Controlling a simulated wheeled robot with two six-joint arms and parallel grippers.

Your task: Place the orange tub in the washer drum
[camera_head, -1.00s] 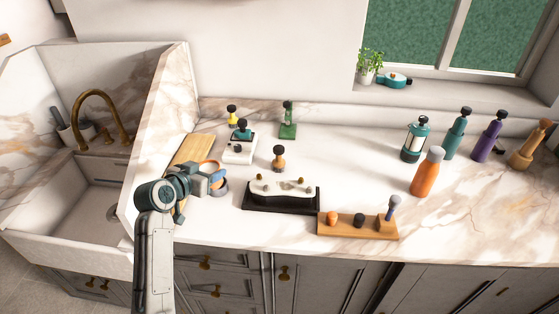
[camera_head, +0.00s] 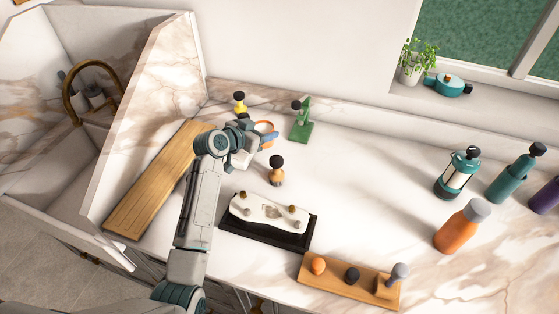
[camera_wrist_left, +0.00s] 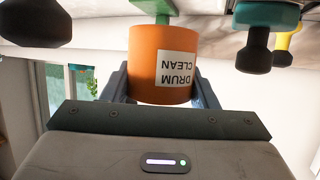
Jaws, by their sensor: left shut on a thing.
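The orange tub, labelled DRUM CLEAN, fills the middle of the left wrist view (camera_wrist_left: 150,62), upside down there. In the head view only its orange rim (camera_head: 268,127) shows past my arm. My left gripper (camera_head: 262,138) is shut on the tub, with a finger on each side of it. It is over the back left part of the counter; its exact height is hard to tell. The washer drum is not in view. My right gripper is not in view.
A green stand (camera_head: 301,125), a yellow dark-topped item (camera_head: 239,105) and a wooden dark-topped item (camera_head: 277,172) stand close around the gripper. A black tray (camera_head: 230,230) and a wooden holder (camera_head: 332,282) lie nearer. A cutting board (camera_head: 140,205) borders the sink side. Bottles stand at right.

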